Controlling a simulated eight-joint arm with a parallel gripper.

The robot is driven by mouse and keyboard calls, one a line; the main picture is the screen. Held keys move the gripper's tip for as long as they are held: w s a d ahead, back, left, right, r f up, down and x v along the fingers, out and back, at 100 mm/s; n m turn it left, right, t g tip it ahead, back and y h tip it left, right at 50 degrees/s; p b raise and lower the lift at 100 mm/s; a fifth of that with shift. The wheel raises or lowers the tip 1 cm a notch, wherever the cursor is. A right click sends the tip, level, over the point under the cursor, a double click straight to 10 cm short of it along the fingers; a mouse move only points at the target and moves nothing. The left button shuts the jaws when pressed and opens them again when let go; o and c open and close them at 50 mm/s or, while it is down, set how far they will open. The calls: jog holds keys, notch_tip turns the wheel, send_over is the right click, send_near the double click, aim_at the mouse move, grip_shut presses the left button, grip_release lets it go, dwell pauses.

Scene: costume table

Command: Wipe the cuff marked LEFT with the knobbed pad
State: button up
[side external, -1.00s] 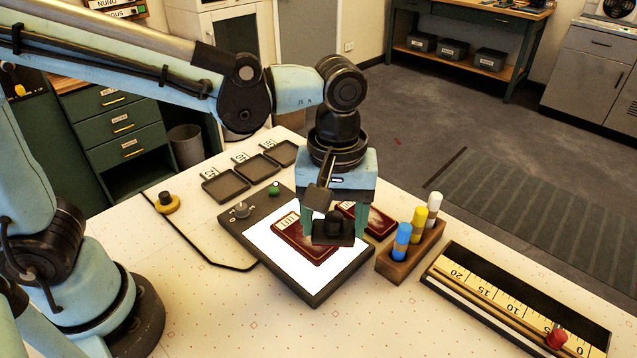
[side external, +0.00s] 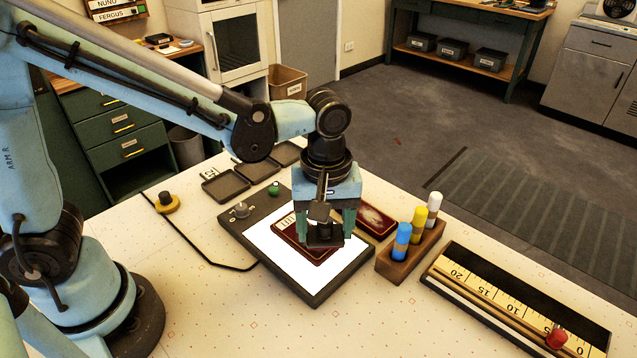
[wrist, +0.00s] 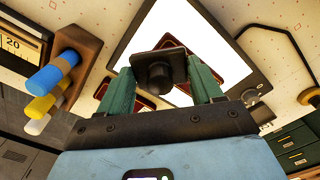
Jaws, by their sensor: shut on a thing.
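My gripper (side external: 325,228) is shut on the dark knobbed pad (side external: 322,241), with a green finger on each side of its knob. In the side external view the pad is over the nearer dark red cuff (side external: 318,256), on it or just above it; I cannot tell which. This cuff's white label (side external: 284,223) is partly covered and hard to read, though its first letters look like "LE". A second dark red cuff (side external: 378,222) lies behind it, partly hidden by my gripper. The wrist view shows the pad (wrist: 158,58) between the fingers, with parts of the cuffs hidden behind it.
A wooden block (side external: 405,262) with blue, yellow and white markers stands close on the right. Shallow dark trays (side external: 226,186) lie behind.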

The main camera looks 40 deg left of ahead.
jog(key=shift+f, duration=0.95)
jog(key=shift+a+f, duration=0.25)
jog(key=shift+f, duration=0.05)
jog(key=shift+c, duration=0.4)
jog(key=shift+a+f, duration=0.15)
jog(key=shift+a, duration=3.25)
jog(key=shift+d, duration=3.75)
jog(key=shift+a+r, duration=0.1)
jog(key=shift+r, duration=4.05)
